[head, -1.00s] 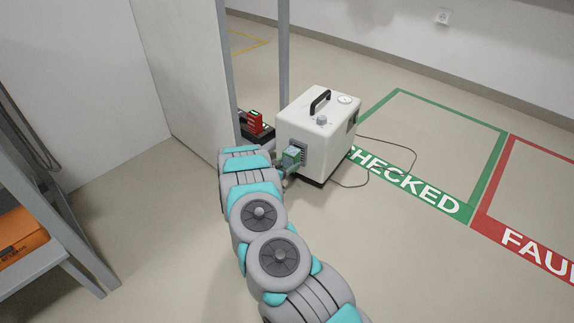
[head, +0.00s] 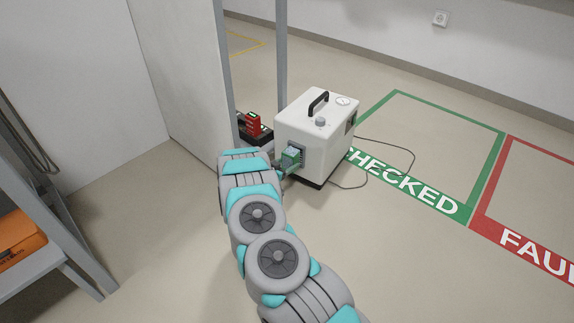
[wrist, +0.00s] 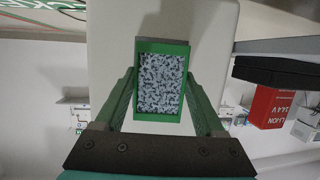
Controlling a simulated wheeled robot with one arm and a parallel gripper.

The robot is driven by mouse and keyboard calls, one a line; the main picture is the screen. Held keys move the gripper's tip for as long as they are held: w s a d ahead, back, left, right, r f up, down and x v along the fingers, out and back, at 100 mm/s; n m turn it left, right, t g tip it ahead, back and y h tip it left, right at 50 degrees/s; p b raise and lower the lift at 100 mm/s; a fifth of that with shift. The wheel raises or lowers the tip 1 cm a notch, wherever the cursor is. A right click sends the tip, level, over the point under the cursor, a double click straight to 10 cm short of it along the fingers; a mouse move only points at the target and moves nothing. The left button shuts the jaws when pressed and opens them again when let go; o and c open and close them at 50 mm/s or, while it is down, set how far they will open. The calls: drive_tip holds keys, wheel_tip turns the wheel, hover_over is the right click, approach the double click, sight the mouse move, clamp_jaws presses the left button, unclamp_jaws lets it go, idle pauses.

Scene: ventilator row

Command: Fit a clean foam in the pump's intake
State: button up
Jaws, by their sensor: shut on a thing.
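The pump (head: 318,135) is a white box with a black handle, a knob and a gauge on top. Its intake (head: 302,154) is a dark opening in the side facing my arm, mostly covered. My gripper (wrist: 162,75) is shut on a foam (wrist: 161,84), a grey speckled pad in a green frame. In the head view the foam (head: 291,156) is right at the intake. In the wrist view a dark grey edge shows beyond the frame, against the white pump wall (wrist: 110,60). I cannot tell how deep the foam sits.
A red battery (head: 253,125) stands on a dark base behind my gripper, beside a grey post (head: 224,70). A cable (head: 400,150) lies on the floor right of the pump, by the green CHECKED square (head: 480,180). An orange case (head: 18,238) is on a shelf at left.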

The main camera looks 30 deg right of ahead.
drive_tip(key=shift+w+d, duration=0.45)
drive_tip(key=shift+d, duration=0.4)
idle(0.9)
drive_tip(key=o, duration=1.5)
